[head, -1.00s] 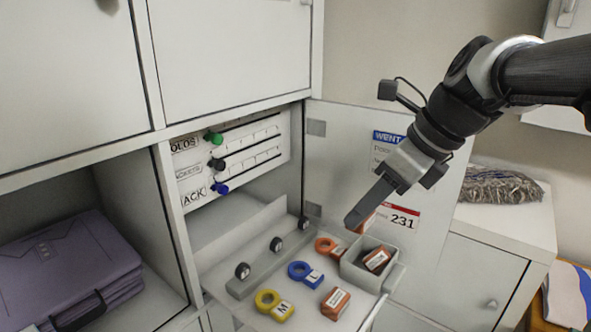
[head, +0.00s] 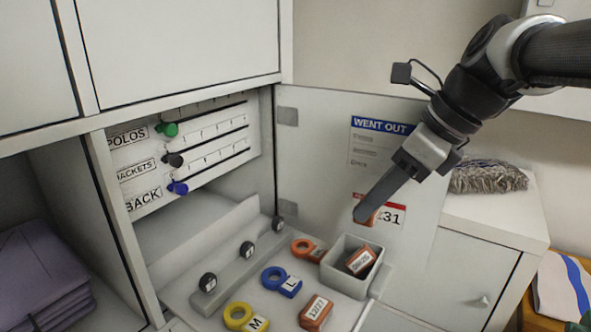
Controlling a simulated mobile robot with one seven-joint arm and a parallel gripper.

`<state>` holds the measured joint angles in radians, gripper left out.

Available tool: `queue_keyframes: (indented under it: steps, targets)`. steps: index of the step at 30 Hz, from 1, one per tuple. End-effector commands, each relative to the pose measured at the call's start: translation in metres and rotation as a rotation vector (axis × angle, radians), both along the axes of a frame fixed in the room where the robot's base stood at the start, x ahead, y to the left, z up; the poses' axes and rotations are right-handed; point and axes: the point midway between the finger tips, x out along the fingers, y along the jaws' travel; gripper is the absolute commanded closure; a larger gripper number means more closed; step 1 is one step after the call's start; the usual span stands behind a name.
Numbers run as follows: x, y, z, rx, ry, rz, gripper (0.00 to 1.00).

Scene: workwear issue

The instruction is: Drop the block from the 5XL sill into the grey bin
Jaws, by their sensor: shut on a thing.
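My gripper (head: 364,214) hangs above the grey bin (head: 340,285), near the open door, seen side-on. It is shut on an orange-brown block (head: 367,217), mostly hidden behind the fingers. The small open grey bin stands at the right end of the pull-out shelf and holds an orange-brown block (head: 360,260) with a white label. Another such labelled block (head: 316,312) lies on the shelf in front of the bin. I cannot make out any 5XL marking.
Yellow M (head: 238,317), blue L (head: 282,281) and orange (head: 307,249) ring tags lie on the shelf beside a grey rail (head: 233,273) with black round pegs. The open door (head: 320,150) stands behind my gripper. A cabinet (head: 480,225) bearing a grey mop head (head: 487,177) is at right.

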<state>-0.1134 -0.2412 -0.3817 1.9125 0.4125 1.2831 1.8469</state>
Motion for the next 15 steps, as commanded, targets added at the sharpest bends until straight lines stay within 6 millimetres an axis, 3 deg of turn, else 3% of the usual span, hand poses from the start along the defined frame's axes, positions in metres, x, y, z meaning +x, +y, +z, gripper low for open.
queue_keyframes:
  steps: [1, 4, 14, 15]
  targets:
    - [0.0000, 0.0001, -0.0118, 0.000, 0.000, 0.000, 0.83]
    - [0.0000, -0.0001, -0.0182, 0.001, -0.001, -0.001, 0.83]
    - [0.0000, -0.0001, -0.0186, 0.001, -0.001, -0.001, 0.83]
    - [0.0001, -0.0002, -0.0186, 0.001, -0.001, -0.001, 0.57]
